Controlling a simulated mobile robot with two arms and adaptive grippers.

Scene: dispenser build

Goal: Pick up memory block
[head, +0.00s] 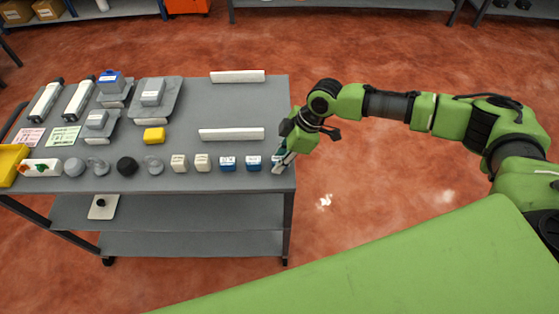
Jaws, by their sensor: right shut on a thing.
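My right gripper (284,160) points down at the right end of the grey cart's top, near its front corner. It is shut on a small block, which I take to be the memory block (277,167). Only a little of its pale and bluish surface shows beside the fingers; the rest is hidden. I cannot tell whether it still touches the cart top. Two similar blue-and-white blocks, one (253,163) just left of the gripper and another (227,163) further left, stand in the same row. My left gripper is not in view.
The row continues left with two cream blocks (203,162), a black round part (126,166) and grey parts (73,167). Behind are a yellow block (154,135), white bars (232,134) and grey devices (152,93). The cart (262,105) has bare room at back right.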

